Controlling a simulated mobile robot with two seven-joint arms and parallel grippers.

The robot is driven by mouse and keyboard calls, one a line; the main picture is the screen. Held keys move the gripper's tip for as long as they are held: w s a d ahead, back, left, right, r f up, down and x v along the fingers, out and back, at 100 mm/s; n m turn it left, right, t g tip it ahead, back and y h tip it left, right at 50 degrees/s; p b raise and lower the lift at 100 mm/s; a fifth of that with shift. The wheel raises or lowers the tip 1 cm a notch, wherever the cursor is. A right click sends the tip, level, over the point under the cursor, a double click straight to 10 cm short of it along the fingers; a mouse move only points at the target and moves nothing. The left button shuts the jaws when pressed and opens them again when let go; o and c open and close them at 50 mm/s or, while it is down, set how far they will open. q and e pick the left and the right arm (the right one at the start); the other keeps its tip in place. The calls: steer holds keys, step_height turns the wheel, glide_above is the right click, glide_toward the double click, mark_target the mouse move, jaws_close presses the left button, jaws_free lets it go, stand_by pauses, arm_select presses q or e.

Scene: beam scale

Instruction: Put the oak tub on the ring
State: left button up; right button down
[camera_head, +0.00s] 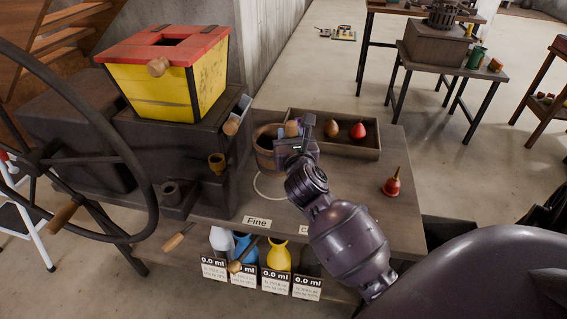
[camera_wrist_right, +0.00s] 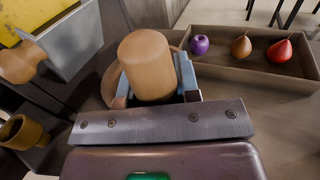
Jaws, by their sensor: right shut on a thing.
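The oak tub (camera_head: 266,154) is a round brown vessel at the table's middle, just behind the white ring (camera_head: 258,190) drawn on the tabletop. My right gripper (camera_head: 294,137) is at the tub's right side, shut on its pale wooden handle. The wrist view shows this rounded handle (camera_wrist_right: 148,62) between the fingers, with part of the tub's rim (camera_wrist_right: 112,85) behind it. The tub looks about upright; I cannot tell whether it touches the table. My arm hides part of the tabletop right of the ring. My left gripper is not in view.
A tray (camera_head: 369,153) with fruit-like pieces lies behind my right gripper. A red bell-shaped thing (camera_head: 392,184) stands at the right. A dark machine with a yellow-red hopper (camera_head: 165,75) and a wheel stands left. A "Fine" label (camera_head: 257,222) lies in front of the ring.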

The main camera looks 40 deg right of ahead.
step_height(320, 180, down, 2)
steer(key=shift+f, duration=0.1)
steer(key=shift+f+b, duration=0.35)
steer(key=shift+b, duration=0.05)
step_height(320, 180, down, 4)
steer(key=shift+f+b, duration=0.25)
steer(key=shift+b, duration=0.8)
steer(key=shift+r, duration=0.3)
steer(key=shift+f, duration=0.2)
steer(key=c, duration=0.9)
jaws_free()
steer(key=shift+c, duration=0.2)
steer(key=shift+o, duration=0.5)
steer(key=shift+r, duration=0.15)
arm_select(q)
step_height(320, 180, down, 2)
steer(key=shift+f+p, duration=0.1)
steer(key=shift+p, duration=0.35)
arm_select(e)
steer(key=v, duration=1.2)
